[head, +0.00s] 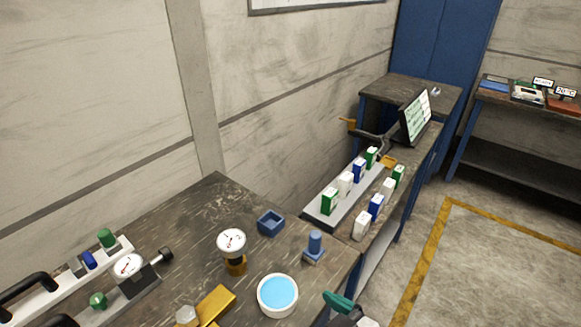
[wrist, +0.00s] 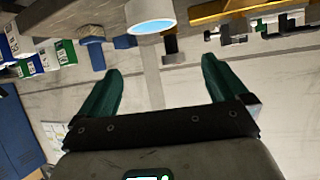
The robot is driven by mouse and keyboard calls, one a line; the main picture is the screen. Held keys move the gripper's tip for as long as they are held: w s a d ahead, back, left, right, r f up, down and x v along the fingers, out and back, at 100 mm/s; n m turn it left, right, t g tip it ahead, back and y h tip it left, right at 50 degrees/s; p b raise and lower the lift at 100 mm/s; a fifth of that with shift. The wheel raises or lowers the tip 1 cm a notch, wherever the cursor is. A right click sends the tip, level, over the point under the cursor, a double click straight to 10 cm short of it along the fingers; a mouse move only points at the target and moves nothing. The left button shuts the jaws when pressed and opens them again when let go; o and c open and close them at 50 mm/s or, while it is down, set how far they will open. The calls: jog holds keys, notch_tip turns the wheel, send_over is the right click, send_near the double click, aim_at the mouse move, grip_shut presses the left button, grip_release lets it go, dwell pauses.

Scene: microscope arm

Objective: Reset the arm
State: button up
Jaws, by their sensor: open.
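My gripper (head: 340,303) shows at the bottom edge of the head view, only partly, with a green finger just right of the white bowl (head: 277,295) of light blue content. In the wrist view my gripper (wrist: 161,68) has its two green fingers spread wide, with nothing held between them. The wrist view looks upside down. The bowl also shows there (wrist: 152,17), beyond the fingers. Most of my arm is outside the head view.
A dark worktable holds a blue stamp-like piece (head: 314,246), a small blue tray (head: 270,222), a gauge (head: 232,243) and a yellow block (head: 215,304). Green, white and blue boxes stand on a grey board (head: 318,217) at the back, near a tilted screen (head: 415,116). Open floor lies right.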

jog(key=s+d+f+m+g+h, duration=0.3)
jog(key=s+d+f, duration=0.4)
jog(key=d, duration=0.3)
jog(key=s+d+f+m+g+h, duration=0.3)
jog(key=s+d+f+h, duration=0.1)
jog(key=s+d+f, duration=0.3)
jog(key=d, duration=0.2)
jog(key=shift+d+f+g, duration=0.3)
jog(key=shift+d+f, duration=0.05)
jog(key=shift+f, duration=0.05)
jog(key=s+d, duration=0.1)
jog(key=s, duration=0.1)
jog(key=s+d+f+m+g, duration=0.1)
jog(key=s, duration=0.1)
jog(key=s+d+m+g+h, duration=0.1)
jog(key=s+d, duration=0.1)
jog(key=shift+f, duration=0.3)
jog(key=shift+c, duration=0.3)
